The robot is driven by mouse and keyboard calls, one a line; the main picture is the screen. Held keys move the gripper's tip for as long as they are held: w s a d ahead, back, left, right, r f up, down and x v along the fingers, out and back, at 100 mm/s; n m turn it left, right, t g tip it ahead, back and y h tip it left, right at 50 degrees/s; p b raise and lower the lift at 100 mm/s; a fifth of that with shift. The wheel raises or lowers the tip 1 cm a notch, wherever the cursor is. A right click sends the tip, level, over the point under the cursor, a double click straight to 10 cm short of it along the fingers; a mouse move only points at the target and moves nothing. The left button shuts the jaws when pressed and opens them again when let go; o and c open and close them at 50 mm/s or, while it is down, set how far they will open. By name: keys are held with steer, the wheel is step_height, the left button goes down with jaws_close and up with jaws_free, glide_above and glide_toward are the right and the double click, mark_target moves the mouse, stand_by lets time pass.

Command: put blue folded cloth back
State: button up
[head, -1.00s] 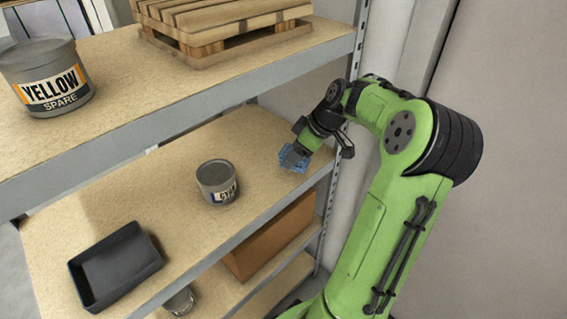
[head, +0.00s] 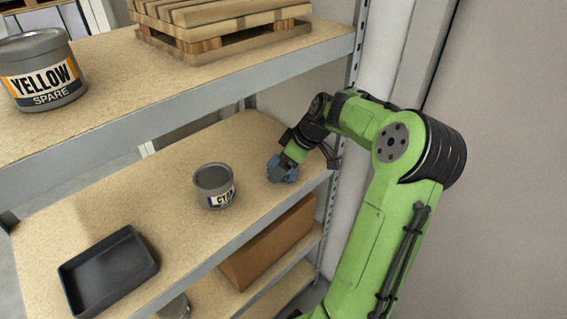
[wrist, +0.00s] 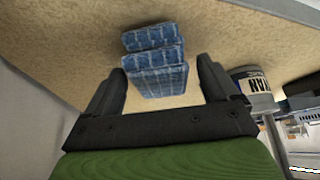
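The blue folded cloth (head: 291,172) lies on the middle shelf (head: 150,205), toward its right end, and my gripper (head: 277,174) partly hides it in the head view. In the wrist view the cloth (wrist: 157,78) is a checked blue folded stack. It lies ahead of and between the two dark fingers of my gripper (wrist: 160,82). The fingers are spread wide. A gap shows on the right of the cloth; the left finger is close to it, and I cannot tell whether they touch.
A grey cyan can (head: 213,187) stands left of the cloth and also shows in the wrist view (wrist: 254,92). A dark empty tray (head: 108,270) is farther left. The upper shelf (head: 150,100) overhangs, bearing a yellow can (head: 42,72) and pallet (head: 215,25). A metal upright (head: 330,210) is close right.

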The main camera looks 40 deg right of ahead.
steer(key=shift+r, duration=0.1)
steer(key=p+v, duration=0.4)
steer(key=v, duration=0.8)
steer(key=shift+p, duration=0.35)
